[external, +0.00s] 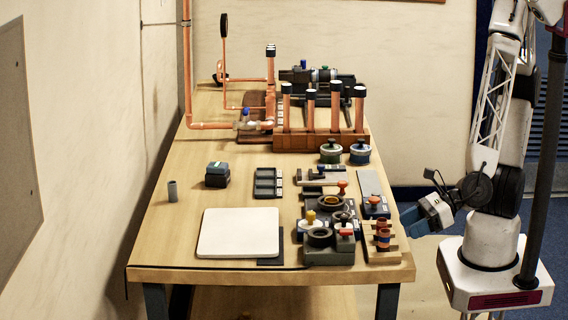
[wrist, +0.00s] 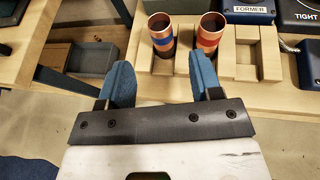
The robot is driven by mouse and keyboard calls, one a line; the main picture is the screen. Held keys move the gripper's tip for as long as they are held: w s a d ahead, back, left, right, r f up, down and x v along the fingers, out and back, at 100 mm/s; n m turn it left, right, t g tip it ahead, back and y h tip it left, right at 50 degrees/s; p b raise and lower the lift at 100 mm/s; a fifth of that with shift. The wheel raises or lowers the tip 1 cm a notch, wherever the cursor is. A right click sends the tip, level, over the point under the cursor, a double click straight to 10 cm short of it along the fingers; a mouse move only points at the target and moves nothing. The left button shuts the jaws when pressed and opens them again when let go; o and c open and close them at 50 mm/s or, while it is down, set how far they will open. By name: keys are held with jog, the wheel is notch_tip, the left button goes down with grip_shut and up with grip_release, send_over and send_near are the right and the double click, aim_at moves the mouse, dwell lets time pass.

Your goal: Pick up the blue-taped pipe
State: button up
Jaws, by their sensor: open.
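The blue-taped pipe (wrist: 161,36) is a short copper tube with a blue band. It stands upright in a wooden rack (wrist: 184,82), left of a similar copper pipe with red-orange tape (wrist: 209,32). In the external view the two pipes (external: 383,234) stand in the rack near the table's front right corner. My gripper (wrist: 163,78) is open and empty, with its blue fingers spread apart. In the wrist view its fingers are below the pipes and not around either. In the external view my gripper (external: 411,217) is just off the table's right edge.
Dark fixtures with knobs (external: 329,248) crowd the table left of the rack. A white board (external: 239,233) lies farther left. Tall copper pipes in a wooden block (external: 322,140) stand at the back. The floor right of the table is clear beside my base.

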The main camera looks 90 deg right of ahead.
aim_at(384, 237)
jog(key=shift+w, duration=0.1)
jog(key=shift+x, duration=1.2)
jog(key=shift+w, duration=0.1)
jog(key=shift+x, duration=2.55)
jog(key=c, duration=1)
